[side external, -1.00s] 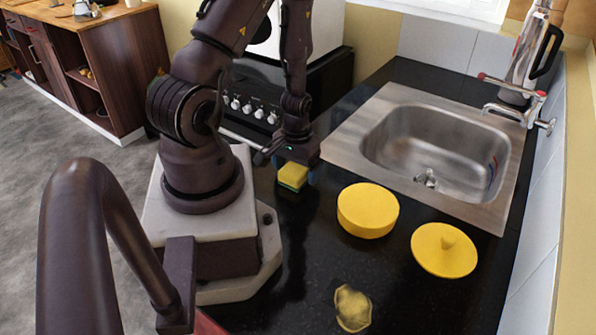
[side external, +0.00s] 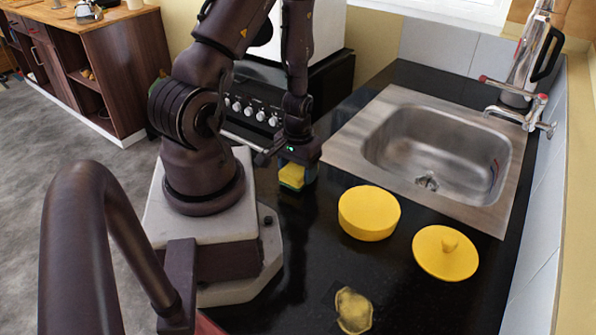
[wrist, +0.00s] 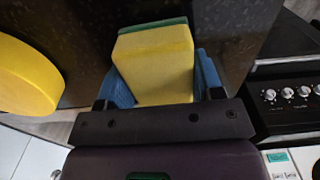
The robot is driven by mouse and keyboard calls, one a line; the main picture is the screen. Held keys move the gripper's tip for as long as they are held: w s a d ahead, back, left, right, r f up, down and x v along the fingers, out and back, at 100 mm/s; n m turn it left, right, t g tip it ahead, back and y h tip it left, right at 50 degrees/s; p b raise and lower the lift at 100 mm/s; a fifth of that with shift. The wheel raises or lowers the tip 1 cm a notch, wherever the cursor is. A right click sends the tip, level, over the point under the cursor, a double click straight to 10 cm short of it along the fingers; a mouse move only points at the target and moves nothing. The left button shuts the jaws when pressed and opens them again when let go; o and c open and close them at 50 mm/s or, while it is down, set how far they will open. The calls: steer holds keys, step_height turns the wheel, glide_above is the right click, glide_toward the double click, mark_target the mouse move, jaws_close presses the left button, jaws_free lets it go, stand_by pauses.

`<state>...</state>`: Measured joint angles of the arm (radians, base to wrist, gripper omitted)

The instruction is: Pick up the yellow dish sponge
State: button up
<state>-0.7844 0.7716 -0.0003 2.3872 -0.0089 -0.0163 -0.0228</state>
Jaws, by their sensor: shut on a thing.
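The yellow dish sponge (side external: 292,175) has a green scouring layer on one side. In the wrist view the sponge (wrist: 158,62) lies between the two blue fingertips of my gripper (wrist: 165,78), which are shut on it. In the side view my gripper (side external: 297,170) points down at the black counter (side external: 310,250), close to my base. The sponge is at or just above the counter; I cannot tell whether its underside touches. Its upper part is partly hidden by the gripper.
A round yellow container (side external: 369,213) and a yellow lid (side external: 445,252) with a knob stand to the right. A yellow patterned piece (side external: 353,310) lies at the front. The steel sink (side external: 432,150) is at the back right, and a stove (side external: 255,110) is behind my gripper.

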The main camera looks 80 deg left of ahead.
mark_target(298, 167)
step_height(298, 167, up, 9)
steer(key=shift+r, duration=0.1)
stand_by(0.4)
steer(key=shift+o, duration=0.3)
